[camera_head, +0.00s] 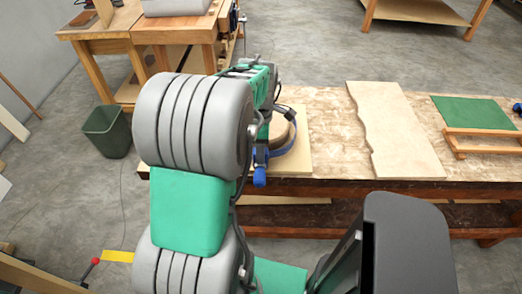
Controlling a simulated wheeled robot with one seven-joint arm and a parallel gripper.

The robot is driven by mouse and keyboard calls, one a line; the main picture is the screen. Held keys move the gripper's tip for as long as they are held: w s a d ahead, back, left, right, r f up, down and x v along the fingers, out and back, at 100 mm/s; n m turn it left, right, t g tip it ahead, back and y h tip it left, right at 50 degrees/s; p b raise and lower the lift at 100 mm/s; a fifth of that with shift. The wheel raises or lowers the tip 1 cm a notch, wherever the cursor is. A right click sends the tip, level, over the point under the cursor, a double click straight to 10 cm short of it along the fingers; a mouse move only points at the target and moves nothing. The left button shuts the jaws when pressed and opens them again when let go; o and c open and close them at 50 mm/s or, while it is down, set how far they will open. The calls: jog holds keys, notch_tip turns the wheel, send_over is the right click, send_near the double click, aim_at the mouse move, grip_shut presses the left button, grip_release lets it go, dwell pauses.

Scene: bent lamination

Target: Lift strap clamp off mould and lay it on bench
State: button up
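The mould (284,142) is a curved tan form on a pale board at the left of the bench, partly hidden behind my arm.
The bench (336,150) has bare room right of the mould. Beyond lie a wavy-edged pale board (393,130), a green mat (473,112) and a wooden rack (485,133). A green bin (108,130) stands on the floor at left. Another wooden bench (152,32) stands behind.

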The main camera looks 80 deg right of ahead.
jog(key=shift+f, duration=0.15)
jog(key=shift+c, duration=0.4)
grip_shut()
